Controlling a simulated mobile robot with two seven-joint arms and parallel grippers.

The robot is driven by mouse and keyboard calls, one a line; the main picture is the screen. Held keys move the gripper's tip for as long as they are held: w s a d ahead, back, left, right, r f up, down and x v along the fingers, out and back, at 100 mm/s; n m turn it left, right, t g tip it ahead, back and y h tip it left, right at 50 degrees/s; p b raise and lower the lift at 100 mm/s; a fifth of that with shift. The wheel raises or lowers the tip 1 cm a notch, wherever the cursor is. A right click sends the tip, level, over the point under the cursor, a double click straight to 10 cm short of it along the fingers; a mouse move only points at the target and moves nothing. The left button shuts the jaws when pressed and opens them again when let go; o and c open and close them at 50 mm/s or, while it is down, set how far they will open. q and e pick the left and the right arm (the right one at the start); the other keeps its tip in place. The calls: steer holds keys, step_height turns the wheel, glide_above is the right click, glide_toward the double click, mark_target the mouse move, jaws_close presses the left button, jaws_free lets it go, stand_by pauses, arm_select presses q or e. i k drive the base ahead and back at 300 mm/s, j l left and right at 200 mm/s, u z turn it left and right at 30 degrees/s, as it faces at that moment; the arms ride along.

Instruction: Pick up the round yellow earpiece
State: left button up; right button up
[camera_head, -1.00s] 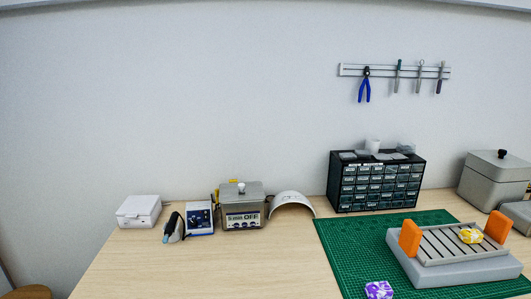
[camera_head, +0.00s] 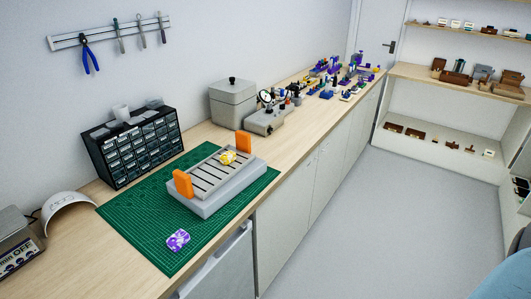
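The round yellow earpiece (camera_head: 227,157) lies on the slatted top of a grey fixture (camera_head: 205,207), between its two orange end blocks and nearer the far one. It looks yellow with pale patches. The fixture stands on a green cutting mat (camera_head: 140,220) on the wooden bench. Neither of my grippers is in the head view.
A purple and white block (camera_head: 178,240) lies on the mat in front of the fixture. A black drawer cabinet (camera_head: 135,147) stands behind the mat, and a grey lidded box (camera_head: 233,103) and a dial-gauge device (camera_head: 266,118) stand beyond the fixture. Open floor (camera_head: 370,225) lies to the right.

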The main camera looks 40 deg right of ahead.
mark_target(226, 158)
steer(key=z, duration=0.8)
steer(key=l+u, duration=0.1)
steer(key=u, duration=0.3)
steer(key=i+l+u, duration=0.1)
steer(key=u, duration=0.3)
steer(key=l+u, duration=0.2)
steer(key=u, duration=0.2)
steer(key=l+u, duration=0.3)
steer(key=l, duration=0.2)
steer(key=k+l+u, duration=0.15)
steer(key=l+u, duration=0.15)
steer(key=l, duration=0.15)
